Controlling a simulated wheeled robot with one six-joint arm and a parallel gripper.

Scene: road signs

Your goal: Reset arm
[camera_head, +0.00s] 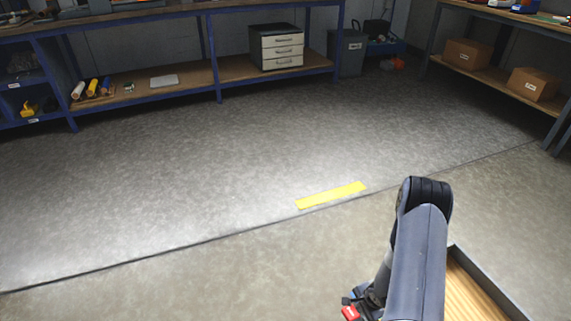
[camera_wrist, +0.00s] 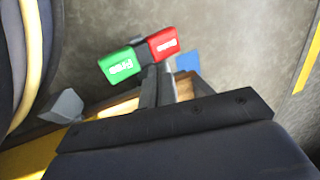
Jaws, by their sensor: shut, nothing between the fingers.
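My gripper (camera_wrist: 156,78) is shut and empty, its two dark fingers close together in the wrist view. A green block marked "Free" (camera_wrist: 121,65) and a red block marked "Done" (camera_wrist: 164,43) show just beyond the fingertips; I cannot tell whether they touch them. A small blue piece (camera_wrist: 187,61) lies right of the fingers. In the head view my arm reaches down at the lower right, and its lower end is mostly hidden. A red piece (camera_head: 350,313) shows left of the arm at the bottom edge.
A dark-rimmed wooden tray (camera_head: 505,293) is at the lower right, partly behind my arm. A yellow strip (camera_head: 331,195) marks open floor. Blue-framed shelving (camera_head: 218,75) stands at the back, with a drawer unit (camera_head: 281,48). Cardboard boxes (camera_head: 533,84) sit on the right shelf.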

